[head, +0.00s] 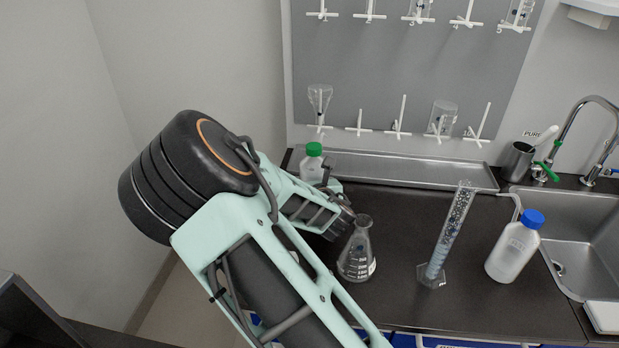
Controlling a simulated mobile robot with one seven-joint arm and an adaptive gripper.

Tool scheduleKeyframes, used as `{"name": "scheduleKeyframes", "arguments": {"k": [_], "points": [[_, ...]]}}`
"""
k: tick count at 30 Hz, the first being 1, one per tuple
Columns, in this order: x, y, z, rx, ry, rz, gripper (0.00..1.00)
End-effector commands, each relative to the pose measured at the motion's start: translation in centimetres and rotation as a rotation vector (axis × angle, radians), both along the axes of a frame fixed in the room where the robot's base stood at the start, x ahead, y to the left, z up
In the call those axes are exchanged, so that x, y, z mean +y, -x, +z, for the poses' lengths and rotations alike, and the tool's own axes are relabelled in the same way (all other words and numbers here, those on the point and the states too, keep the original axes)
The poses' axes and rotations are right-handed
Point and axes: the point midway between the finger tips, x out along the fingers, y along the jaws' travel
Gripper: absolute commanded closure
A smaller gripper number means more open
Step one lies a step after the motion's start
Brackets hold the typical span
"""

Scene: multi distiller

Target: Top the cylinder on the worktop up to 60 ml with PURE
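The measuring cylinder (452,232) is clear and stands upright on the dark worktop (475,318), right of centre. It has a hexagonal foot, and bluish liquid seems to fill its lower part; the level cannot be read. A label reading PURE (532,134) is on the wall above the sink, near a small green-handled tap (541,172). My arm comes in from the bottom and bends at the left. Its dark end (341,222) is beside the conical flask, well left of the cylinder. My fingers cannot be made out, nor whether they hold anything.
A conical flask (357,252) and a white blue-capped bottle (514,247) flank the cylinder. A green-capped bottle (314,164) stands partly behind my arm. A metal tray (400,168) runs along the back under a peg board (385,75). The sink (590,235) is at right.

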Motion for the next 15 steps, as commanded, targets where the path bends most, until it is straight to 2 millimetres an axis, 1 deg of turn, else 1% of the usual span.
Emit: {"name": "scheduleKeyframes", "arguments": {"k": [1, 4, 13, 14, 15], "points": [[-0.03, -0.08, -0.46, -0.003, -0.001, 0.000, 0.78], [-0.04, -0.09, -0.76, -0.004, -0.001, -0.001, 0.78], [-0.02, -0.07, -0.75, -0.004, -0.001, 0.000, 0.78], [-0.02, -0.07, -0.75, -0.004, -0.001, 0.000, 0.61], [-0.02, -0.07, -0.75, -0.004, -0.001, 0.000, 0.57]]}}
